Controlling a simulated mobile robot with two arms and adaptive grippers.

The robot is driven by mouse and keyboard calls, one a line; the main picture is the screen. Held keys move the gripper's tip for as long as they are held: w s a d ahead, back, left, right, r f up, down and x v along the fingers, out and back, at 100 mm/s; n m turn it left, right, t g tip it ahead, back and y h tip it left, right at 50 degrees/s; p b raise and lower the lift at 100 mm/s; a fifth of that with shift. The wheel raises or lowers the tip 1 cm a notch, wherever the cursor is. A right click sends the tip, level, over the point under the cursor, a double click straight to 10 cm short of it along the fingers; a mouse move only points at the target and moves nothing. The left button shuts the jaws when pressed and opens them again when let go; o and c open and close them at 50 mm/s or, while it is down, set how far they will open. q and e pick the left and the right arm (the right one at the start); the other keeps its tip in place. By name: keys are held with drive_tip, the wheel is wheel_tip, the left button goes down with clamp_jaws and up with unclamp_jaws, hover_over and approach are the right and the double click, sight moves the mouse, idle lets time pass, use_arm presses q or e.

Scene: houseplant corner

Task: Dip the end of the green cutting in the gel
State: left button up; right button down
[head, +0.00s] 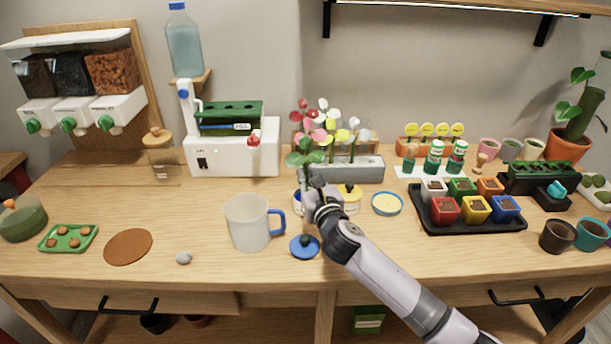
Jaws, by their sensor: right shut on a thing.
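My right gripper (309,186) reaches in from the lower right and is shut on the green cutting (299,159). The cutting's broad green leaves show just above the fingers, in front of the flowers. Its lower end is hidden or too small to make out. A small white and blue pot (297,204) stands just behind and left of the gripper, mostly covered by it. I cannot see whether gel is in it. A blue lid with a dark knob (304,248) lies on the table in front. My left gripper is not in view.
A grey mug with a blue handle (247,223) stands left of the gripper. A grey trough of flowers (352,170) stands behind. A black tray (472,224) holds several coloured pots.

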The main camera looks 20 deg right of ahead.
sight(306, 158)
drive_tip(key=shift+f, duration=0.5)
idle(0.7)
wheel_tip(306, 158, up, 7)
drive_tip(key=p, duration=0.7)
drive_tip(key=shift+r, duration=0.15)
idle(0.5)
